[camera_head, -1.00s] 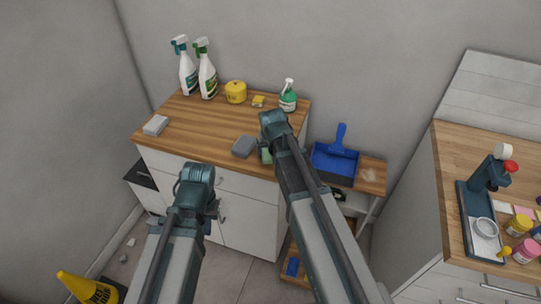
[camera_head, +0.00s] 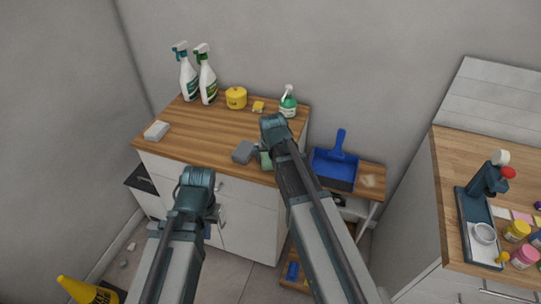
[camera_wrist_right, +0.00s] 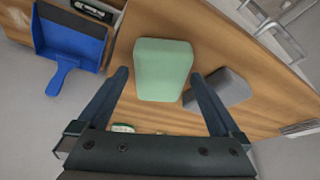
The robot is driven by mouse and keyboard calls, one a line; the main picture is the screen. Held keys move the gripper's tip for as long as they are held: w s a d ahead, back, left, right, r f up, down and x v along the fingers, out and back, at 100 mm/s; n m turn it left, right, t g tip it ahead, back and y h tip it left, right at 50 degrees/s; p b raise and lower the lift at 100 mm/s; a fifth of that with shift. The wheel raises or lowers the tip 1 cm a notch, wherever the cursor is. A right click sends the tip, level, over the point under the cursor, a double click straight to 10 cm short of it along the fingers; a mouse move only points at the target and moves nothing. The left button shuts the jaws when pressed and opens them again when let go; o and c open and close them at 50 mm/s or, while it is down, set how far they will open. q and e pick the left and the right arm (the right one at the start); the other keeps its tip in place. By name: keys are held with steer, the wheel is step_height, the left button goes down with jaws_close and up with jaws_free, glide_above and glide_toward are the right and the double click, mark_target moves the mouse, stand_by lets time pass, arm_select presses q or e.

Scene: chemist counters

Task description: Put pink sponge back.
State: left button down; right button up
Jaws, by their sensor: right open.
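I cannot make out a pink sponge in either view. A green block (camera_head: 266,159), which looks like a sponge, is on the wooden counter's front right; the right wrist view shows it (camera_wrist_right: 164,70) plainly. A grey block (camera_head: 243,152) lies beside it. My right gripper (camera_wrist_right: 165,85) is open, with the green block between and beyond its fingertips; I cannot tell whether they touch. My left gripper (camera_head: 216,216) hangs in front of the cabinet, and its jaws do not show clearly.
The counter (camera_head: 205,128) also holds a pale block (camera_head: 156,131), spray bottles (camera_head: 206,80), a yellow tub (camera_head: 236,98), a small yellow block (camera_head: 258,106) and a green bottle (camera_head: 288,104). A blue dustpan (camera_head: 334,165) lies on a lower shelf. Another counter (camera_head: 455,160) stands right.

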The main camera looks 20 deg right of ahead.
steer(key=d+p+v, duration=0.1)
steer(key=p+v, duration=0.9)
steer(key=v, duration=0.1)
steer(key=s+a+n+g, duration=0.2)
steer(key=s+a, duration=0.4)
steer(key=s, duration=0.3)
steer(key=s+a+f+n+g, duration=0.1)
steer(key=s+a+n+g, duration=0.1)
steer(key=s+a+n, duration=0.2)
steer(key=s+a, duration=0.3)
steer(key=s, duration=0.2)
steer(key=shift+s+f+g+h, duration=0.2)
steer(key=shift+s+g+h, duration=0.1)
steer(key=shift+s+g, duration=0.1)
steer(key=shift+w+a, duration=0.1)
steer(key=shift+a, duration=0.05)
